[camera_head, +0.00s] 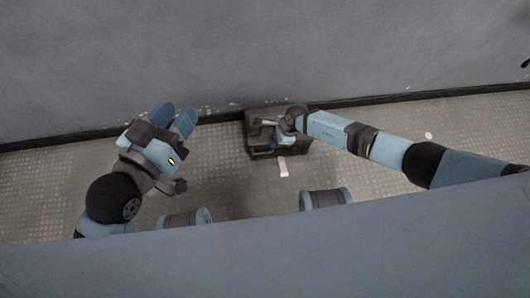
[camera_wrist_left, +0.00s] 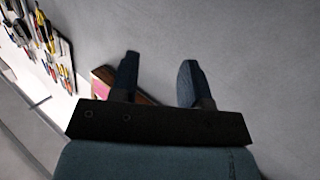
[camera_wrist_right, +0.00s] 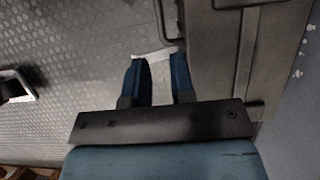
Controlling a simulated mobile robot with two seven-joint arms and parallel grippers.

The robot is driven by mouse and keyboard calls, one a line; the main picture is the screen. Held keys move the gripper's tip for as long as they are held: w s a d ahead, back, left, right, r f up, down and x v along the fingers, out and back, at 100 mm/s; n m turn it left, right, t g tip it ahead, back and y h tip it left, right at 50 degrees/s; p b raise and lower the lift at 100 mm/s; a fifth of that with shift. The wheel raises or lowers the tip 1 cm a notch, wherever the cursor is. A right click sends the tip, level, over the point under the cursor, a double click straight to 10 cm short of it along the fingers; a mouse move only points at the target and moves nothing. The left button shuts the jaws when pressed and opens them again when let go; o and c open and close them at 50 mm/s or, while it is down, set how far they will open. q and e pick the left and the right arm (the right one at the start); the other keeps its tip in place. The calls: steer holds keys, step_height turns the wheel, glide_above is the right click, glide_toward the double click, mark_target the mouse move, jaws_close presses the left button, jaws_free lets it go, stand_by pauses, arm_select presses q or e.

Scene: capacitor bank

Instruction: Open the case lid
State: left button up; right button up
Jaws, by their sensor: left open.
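The dark brown case (camera_head: 262,149) lies on the floor against the wall in the head view. In the right wrist view its banded top (camera_wrist_right: 215,65) fills the upper right, and it looks shut. A handle-like loop (camera_wrist_right: 162,20) sticks out from its left edge. My right gripper (camera_head: 270,124) is over the case in the head view. My left gripper (camera_head: 174,115) is open and empty, left of the case near the wall.
A white strip (camera_head: 283,167) lies on the floor in front of the case. The wall's dark base edge runs behind it. The left wrist view shows a tool panel (camera_wrist_left: 45,45) and a reddish-brown object (camera_wrist_left: 104,77) behind the fingers. Textured floor (camera_head: 222,165) is clear left of the case.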

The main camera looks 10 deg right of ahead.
mark_target(266, 153)
steer(key=b+x, duration=0.4)
steer(key=x, duration=0.4)
steer(key=shift+a+f, duration=0.15)
steer(key=shift+f, duration=0.2)
steer(key=shift+a+f+b, duration=0.25)
steer(key=shift+f+b, duration=0.3)
arm_select(q)
steer(key=w+m, duration=0.1)
steer(key=w+a+m+t, duration=0.1)
steer(key=m+t+h, duration=0.1)
steer(key=m, duration=0.1)
steer(key=shift+w+a+r, duration=0.3)
steer(key=shift+w+a, duration=0.1)
arm_select(e)
steer(key=shift+c, duration=0.2)
jaws_close()
